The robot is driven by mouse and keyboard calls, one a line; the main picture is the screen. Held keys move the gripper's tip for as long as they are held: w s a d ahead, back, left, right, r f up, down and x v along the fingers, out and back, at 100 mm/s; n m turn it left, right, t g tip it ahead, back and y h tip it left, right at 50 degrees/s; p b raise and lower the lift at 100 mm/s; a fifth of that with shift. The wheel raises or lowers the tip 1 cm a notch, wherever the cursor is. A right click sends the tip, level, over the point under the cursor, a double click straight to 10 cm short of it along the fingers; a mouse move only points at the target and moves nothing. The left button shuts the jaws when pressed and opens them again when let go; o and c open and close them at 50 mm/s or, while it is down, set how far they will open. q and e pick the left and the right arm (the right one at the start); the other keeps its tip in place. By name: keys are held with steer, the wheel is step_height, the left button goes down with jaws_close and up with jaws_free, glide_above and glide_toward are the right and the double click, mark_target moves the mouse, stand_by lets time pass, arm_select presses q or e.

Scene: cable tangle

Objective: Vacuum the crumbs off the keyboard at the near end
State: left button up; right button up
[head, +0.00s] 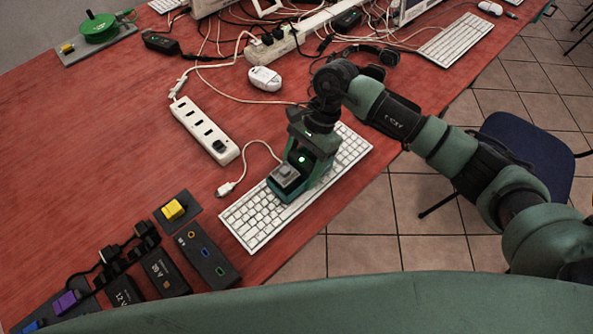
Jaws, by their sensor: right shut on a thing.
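The near white keyboard (250,225) lies at a slant along the table's front edge. My right gripper (297,172) is over its middle, shut on a small boxy device with a grey top, which looks like the vacuum (285,177). The vacuum sits low over the keys; whether it touches them I cannot tell. The gripper and vacuum hide the middle keys. A white cable with a plug (226,188) lies left of the keyboard and runs up beside the vacuum. Crumbs are too small to make out. My left gripper is not in view.
A white power strip (205,130) and a white mouse (264,79) lie behind. A yellow button on a dark plate (174,209) and several dark boxes (207,256) stand at the near left. Tangled cables, headphones and another keyboard (456,40) fill the far side. The left middle is clear.

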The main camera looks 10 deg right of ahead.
steer(key=shift+w+d, duration=0.1)
stand_by(0.3)
steer(key=shift+w+d+b, duration=0.75)
steer(key=shift+d+b, duration=0.1)
steer(key=shift+d, duration=0.25)
steer(key=shift+w, duration=0.1)
steer(key=shift+w+d+b, duration=0.75)
steer(key=shift+d+b, duration=0.15)
steer(key=shift+d, duration=0.2)
steer(key=shift+w+d, duration=0.1)
steer(key=shift+w+d+b, duration=0.7)
steer(key=shift+d+b, duration=0.25)
steer(key=shift+d, duration=0.1)
steer(key=shift+r, duration=0.1)
step_height(320, 180, up, 7)
steer(key=p, duration=0.2)
stand_by(0.5)
